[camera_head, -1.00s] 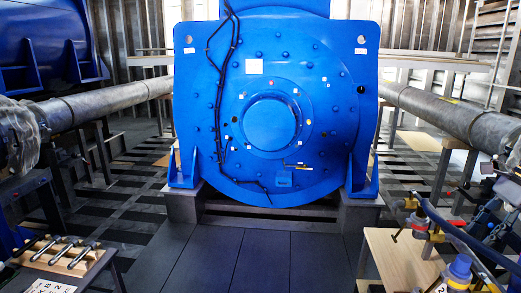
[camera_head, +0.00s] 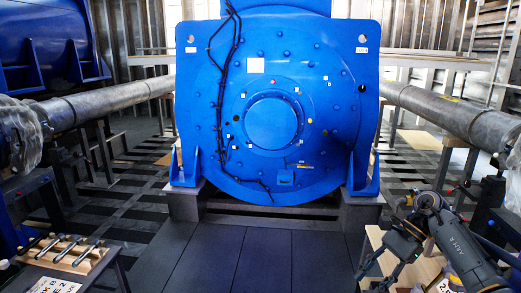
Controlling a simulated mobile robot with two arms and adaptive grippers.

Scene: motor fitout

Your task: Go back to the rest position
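My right gripper (camera_head: 373,277) is at the lower right, in front of a wooden-topped table, with its arm coming in from the right edge. Its dark fingers point down and left, look spread apart, and show nothing between them. My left gripper is not in view. The large blue motor (camera_head: 318,150) stands in the middle, upright on grey supports, with a round hub and a dark cable down its face. My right gripper is apart from the motor, nearer to me.
A small rack with several metal-handled tools (camera_head: 72,254) stands at the lower left. Long grey pipes run along the left (camera_head: 95,103) and right (camera_head: 437,113). My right arm covers much of the wooden-topped table (camera_head: 377,238). The dark floor (camera_head: 235,258) before the motor is clear.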

